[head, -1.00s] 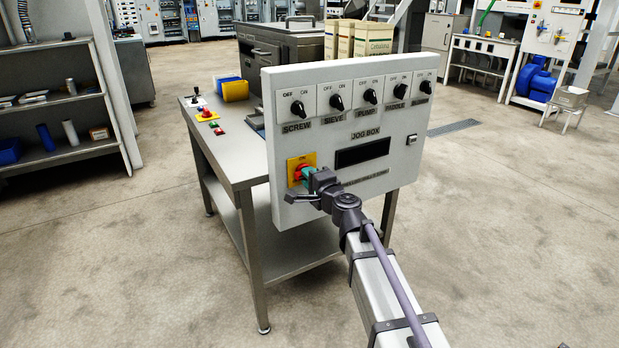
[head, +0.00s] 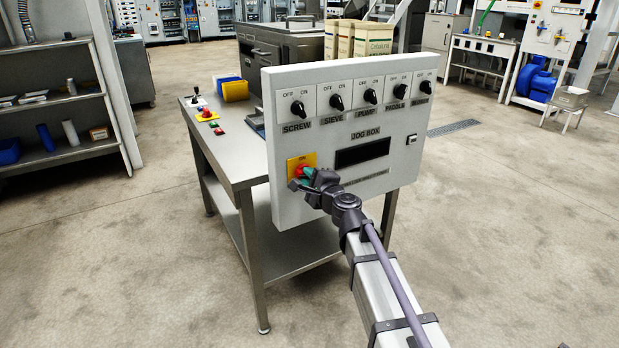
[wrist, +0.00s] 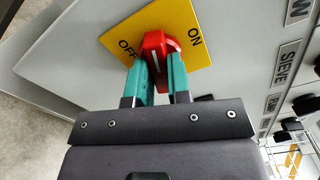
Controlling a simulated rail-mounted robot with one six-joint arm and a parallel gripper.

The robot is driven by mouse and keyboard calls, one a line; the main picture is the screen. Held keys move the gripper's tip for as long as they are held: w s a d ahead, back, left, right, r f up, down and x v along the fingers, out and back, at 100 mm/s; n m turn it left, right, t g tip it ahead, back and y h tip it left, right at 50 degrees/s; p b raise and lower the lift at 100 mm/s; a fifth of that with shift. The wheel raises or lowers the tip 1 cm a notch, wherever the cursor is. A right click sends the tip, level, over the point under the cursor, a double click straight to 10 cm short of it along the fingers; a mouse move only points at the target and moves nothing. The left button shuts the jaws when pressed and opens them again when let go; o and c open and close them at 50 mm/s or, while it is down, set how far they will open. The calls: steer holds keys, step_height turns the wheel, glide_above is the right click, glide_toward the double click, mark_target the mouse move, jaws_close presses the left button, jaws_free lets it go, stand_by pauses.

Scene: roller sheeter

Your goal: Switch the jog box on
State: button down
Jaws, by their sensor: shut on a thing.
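The jog box (head: 400,165) is a pale grey panel at the edge of a steel table. Its red rotary switch (head: 301,171) sits on a yellow plate at the lower left. In the wrist view the red handle (wrist: 154,46) stands between the OFF and ON words of the tilted yellow plate (wrist: 203,20). My gripper (wrist: 159,72) has its teal fingers shut on the handle, one on each side. In the head view my gripper (head: 307,174) partly hides the switch. I cannot tell exactly which word the handle's white line points at.
Several black knobs (head: 336,102) line the panel's top, above a dark display (head: 362,152). The steel table (head: 235,158) carries a joystick, a red button on a yellow base (head: 208,116) and yellow and blue bins. The floor in front is clear.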

steer(key=m, duration=1.4)
stand_by(0.6)
steer(key=c, duration=1.1)
jaws_free()
steer(key=shift+o, duration=0.2)
steer(key=v, duration=1)
steer(key=shift+s+d, duration=0.2)
steer(key=shift+s, duration=0.15)
